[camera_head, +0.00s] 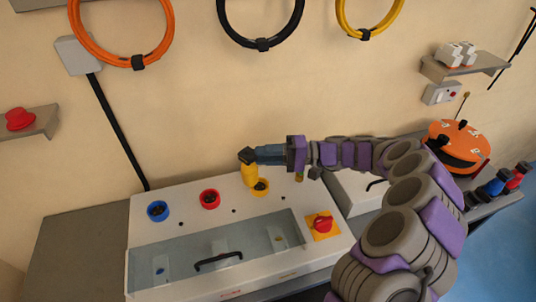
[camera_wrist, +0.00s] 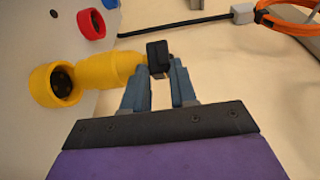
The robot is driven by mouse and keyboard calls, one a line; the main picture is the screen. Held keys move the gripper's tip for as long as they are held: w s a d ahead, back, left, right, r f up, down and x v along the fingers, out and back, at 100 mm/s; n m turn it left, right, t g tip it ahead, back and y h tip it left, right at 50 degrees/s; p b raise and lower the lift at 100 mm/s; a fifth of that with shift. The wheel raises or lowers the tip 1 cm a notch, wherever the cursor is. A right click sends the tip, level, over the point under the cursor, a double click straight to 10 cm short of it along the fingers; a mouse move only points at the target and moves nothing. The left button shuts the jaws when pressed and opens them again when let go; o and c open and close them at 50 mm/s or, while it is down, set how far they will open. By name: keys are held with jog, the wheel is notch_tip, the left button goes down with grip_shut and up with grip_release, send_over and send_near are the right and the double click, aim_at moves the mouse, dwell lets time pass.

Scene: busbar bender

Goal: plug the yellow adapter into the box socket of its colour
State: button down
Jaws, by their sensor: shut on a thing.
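My gripper (camera_head: 256,157) is shut on the yellow adapter (camera_head: 249,174), above the back part of the white box. In the wrist view the fingertips (camera_wrist: 160,68) close around the adapter's dark end, and its yellow body (camera_wrist: 112,70) points left. The box's yellow socket (camera_head: 262,189) is a ring with a dark inside, which still shows open. It also shows in the wrist view (camera_wrist: 42,88). The adapter's free end is right beside the socket's rim, not inside it. I cannot tell whether they touch.
The blue socket (camera_head: 157,211) and red socket (camera_head: 210,199) are to the left on the white box (camera_head: 150,240). A red knob (camera_head: 320,224) sits at its right. Blue and red adapters (camera_head: 495,185) stand far right by an orange device (camera_head: 458,145). The wall is close behind.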

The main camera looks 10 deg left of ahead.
jog(key=d, duration=0.4)
jog(key=shift+w+r, duration=0.1)
jog(key=shift+r, duration=0.05)
dwell(0.7)
jog(key=shift+a+b, duration=0.1)
jog(key=shift+b, duration=0.2)
jog(key=shift+a+f, duration=0.4)
jog(key=shift+a, duration=0.05)
jog(key=shift+d+f+b, duration=0.2)
jog(key=shift+f+b, duration=0.5)
jog(key=shift+f, duration=0.05)
jog(key=shift+f+b, duration=0.35)
jog(key=shift+f, duration=0.2)
jog(key=c, duration=0.8)
grip_release()
